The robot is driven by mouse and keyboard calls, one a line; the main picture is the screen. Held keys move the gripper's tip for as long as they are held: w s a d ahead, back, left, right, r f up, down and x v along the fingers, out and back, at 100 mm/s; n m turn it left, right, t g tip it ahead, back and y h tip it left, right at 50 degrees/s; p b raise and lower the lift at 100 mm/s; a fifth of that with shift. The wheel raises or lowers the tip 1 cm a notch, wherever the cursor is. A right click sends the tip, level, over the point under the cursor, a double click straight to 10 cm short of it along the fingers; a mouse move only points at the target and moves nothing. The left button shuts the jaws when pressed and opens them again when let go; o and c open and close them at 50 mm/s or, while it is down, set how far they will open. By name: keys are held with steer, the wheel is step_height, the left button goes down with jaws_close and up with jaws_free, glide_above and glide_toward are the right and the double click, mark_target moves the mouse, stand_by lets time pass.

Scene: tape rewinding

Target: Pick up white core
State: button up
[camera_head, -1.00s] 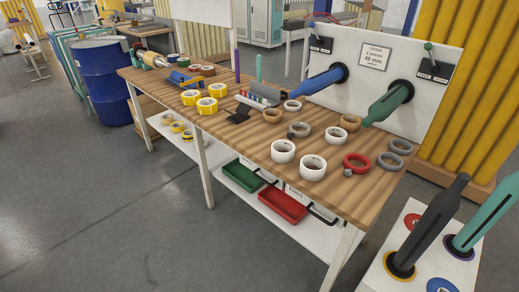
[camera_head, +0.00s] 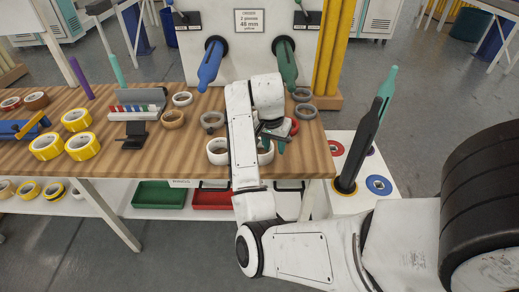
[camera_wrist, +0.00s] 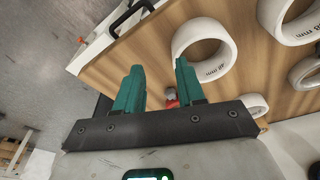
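Two wide white cores stand near the table's front edge. One white core (camera_head: 217,157) shows left of my forearm in the head view, and the other (camera_head: 266,157) is partly hidden by my arm and gripper. My gripper (camera_head: 273,145) is above the table's right part, close to that second core. In the wrist view, my gripper (camera_wrist: 157,68) has its two teal fingers apart with nothing held between them. A white core (camera_wrist: 182,53) lies just beyond the right finger, and another white core (camera_wrist: 270,18) is at the upper right.
A red ring (camera_head: 294,127) and grey rings (camera_head: 306,111) lie at the table's right end. Blue (camera_head: 210,65) and green (camera_head: 286,65) spindles stick out from the back panel. A stand (camera_head: 376,180) with upright spindles is at the right. Yellow tape rolls (camera_head: 82,147) lie left.

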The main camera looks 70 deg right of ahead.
step_height(320, 180, up, 2)
steer(key=w+d+r+m+y, duration=0.1)
steer(key=m, duration=0.2)
steer(key=y, duration=0.1)
glide_above(269, 162)
steer(key=shift+m, duration=0.4)
step_height(269, 162, down, 5)
steer(key=shift+s+r, duration=0.1)
steer(key=shift+s, duration=0.05)
steer(key=shift+w+d+f, duration=0.15)
steer(key=shift+d+f, duration=0.05)
steer(key=shift+f, duration=1.2)
steer(key=shift+w+d+f, duration=0.1)
steer(key=shift+d+f, duration=0.05)
steer(key=shift+f, duration=1.25)
jaws_close()
